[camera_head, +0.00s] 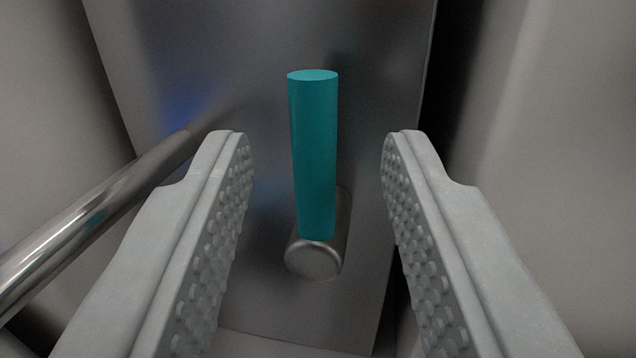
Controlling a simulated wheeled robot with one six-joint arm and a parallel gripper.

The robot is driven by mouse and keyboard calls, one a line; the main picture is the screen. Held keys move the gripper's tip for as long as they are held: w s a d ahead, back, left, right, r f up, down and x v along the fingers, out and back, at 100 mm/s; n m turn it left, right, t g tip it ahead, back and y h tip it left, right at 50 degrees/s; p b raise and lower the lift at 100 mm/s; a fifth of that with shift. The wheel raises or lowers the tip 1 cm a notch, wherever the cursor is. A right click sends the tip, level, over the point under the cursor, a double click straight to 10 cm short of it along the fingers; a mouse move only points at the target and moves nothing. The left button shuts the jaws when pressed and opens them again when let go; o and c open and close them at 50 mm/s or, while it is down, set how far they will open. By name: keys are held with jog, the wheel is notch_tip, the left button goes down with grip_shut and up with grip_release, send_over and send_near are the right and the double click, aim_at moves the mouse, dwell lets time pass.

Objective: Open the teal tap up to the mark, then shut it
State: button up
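The teal tap (315,160) has an upright teal lever rising from a short round metal hub (314,262). The hub is fixed to a grey metal panel. My gripper (315,145) is open, with one grey studded finger on each side of the lever. A gap shows between the lever and both fingers. The lever is roughly midway between them. I cannot make out a mark in this view.
The metal panel (250,60) stands behind the tap. A shiny metal pipe (100,220) runs slantwise at the left, close to the left finger. Pale grey surfaces flank the panel on both sides.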

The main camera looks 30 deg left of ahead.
jog(key=v, duration=1.5)
jog(key=s+d+r+m+t+h, duration=0.1)
jog(key=s+d+r+m+h, duration=0.15)
jog(key=s+d+r, duration=0.4)
jog(key=s+d+r+m+h, duration=0.1)
jog(key=s+d+r+h, duration=0.25)
jog(key=s, duration=0.55)
jog(key=s+d+m+h, duration=0.1)
jog(key=s+d, duration=0.1)
jog(key=s, duration=0.7)
jog(key=s+d+r+h, duration=0.1)
jog(key=s+d, duration=0.1)
jog(key=s, duration=0.7)
jog(key=shift+r+m+g+h, duration=0.25)
jog(key=shift+m+g+h, duration=0.1)
jog(key=shift+g+h, duration=0.05)
